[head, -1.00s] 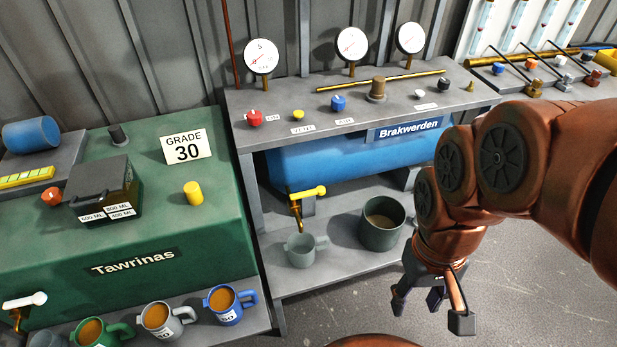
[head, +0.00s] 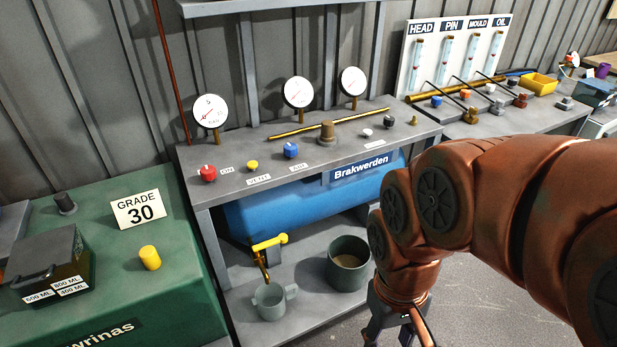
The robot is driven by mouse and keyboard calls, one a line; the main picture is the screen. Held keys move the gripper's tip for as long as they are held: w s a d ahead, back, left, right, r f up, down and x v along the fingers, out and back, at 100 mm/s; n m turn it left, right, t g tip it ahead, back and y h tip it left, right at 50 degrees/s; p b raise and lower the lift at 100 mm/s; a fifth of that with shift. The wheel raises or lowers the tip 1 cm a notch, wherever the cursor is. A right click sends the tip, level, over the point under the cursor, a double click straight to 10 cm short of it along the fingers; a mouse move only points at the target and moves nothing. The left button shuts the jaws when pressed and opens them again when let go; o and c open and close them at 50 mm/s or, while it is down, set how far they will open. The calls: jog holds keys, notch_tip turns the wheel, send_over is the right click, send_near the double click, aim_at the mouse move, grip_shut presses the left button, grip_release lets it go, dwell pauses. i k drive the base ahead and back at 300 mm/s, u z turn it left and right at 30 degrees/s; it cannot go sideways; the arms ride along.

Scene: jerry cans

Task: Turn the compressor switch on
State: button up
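The compressor stands in the middle as a grey bench over a blue tank (head: 290,203) labelled "Brakwerden". On its top are a red knob (head: 208,173), a yellow button (head: 252,165), a blue knob (head: 291,150), a brown knob (head: 327,133), and small white (head: 366,133) and black (head: 389,121) knobs. Their small labels are too blurred to read surely, and I cannot tell which is the switch. My gripper (head: 397,338) hangs low in front of the bench's right side, apart from the controls. Its fingers are spread and look empty; the tips are cut off below.
Three gauges (head: 298,92) and a brass rod (head: 330,123) stand or lie behind the knobs. Below are a brass tap (head: 268,243), a grey mug (head: 270,301) and a dark pot (head: 349,263). A green machine (head: 150,206) adjoins left. Open floor lies right.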

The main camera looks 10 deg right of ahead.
aim_at(207, 172)
jog(key=z, duration=0.05)
jog(key=k, duration=0.4)
jog(key=u, duration=0.9)
jog(key=i, duration=1)
jog(key=u, duration=0.45)
